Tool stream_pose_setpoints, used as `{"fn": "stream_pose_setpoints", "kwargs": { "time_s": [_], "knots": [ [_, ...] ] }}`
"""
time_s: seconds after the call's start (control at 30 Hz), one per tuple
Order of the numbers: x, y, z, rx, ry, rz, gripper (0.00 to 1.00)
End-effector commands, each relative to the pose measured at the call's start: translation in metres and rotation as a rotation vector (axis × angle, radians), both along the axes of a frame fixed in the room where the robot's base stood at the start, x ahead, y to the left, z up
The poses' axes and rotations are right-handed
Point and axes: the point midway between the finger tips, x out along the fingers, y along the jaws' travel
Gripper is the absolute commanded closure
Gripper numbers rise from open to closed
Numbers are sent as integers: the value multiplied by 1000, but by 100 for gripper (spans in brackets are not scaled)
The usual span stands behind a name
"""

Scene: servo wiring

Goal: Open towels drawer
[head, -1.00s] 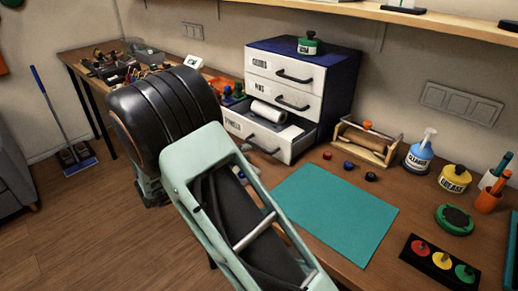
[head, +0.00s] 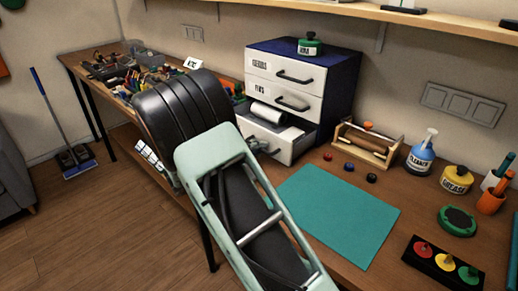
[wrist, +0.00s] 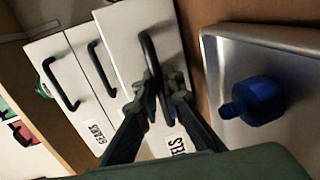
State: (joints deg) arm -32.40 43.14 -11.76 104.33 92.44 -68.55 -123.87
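The towels drawer is the bottom drawer (head: 291,150) of a white-fronted, dark blue cabinet (head: 340,85), and it stands pulled out. A white roll (head: 266,113) lies inside. In the wrist view, its front (wrist: 127,45) carries a label ending in "ELS" and a black handle (wrist: 147,50). My gripper (wrist: 162,86) has its two dark fingers drawn close together at that handle, which runs between the tips; it looks shut on it. In the head view my gripper (head: 256,147) is at the drawer front, and my arm hides the drawer's left part.
Two upper drawers (head: 284,73) are shut. A teal mat (head: 335,215) lies on the bench in front, with several small knobs (head: 348,167) behind it. A wooden roll holder (head: 367,145) stands right of the drawer. A metal tray with a blue part (wrist: 258,98) is close right in the wrist view.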

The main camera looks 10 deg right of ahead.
Motion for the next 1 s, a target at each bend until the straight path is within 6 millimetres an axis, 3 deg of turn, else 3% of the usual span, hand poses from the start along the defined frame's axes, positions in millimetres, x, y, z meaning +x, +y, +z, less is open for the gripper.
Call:
{"fn": "stream_pose_setpoints", "kwargs": {
  "time_s": [0.4,0.8,1.0],
  "knots": [
    [-1,2,1,0,0,1,100],
    [-24,37,3,1,1,2,100],
    [-26,39,0,0,0,2,100]
  ]
}}
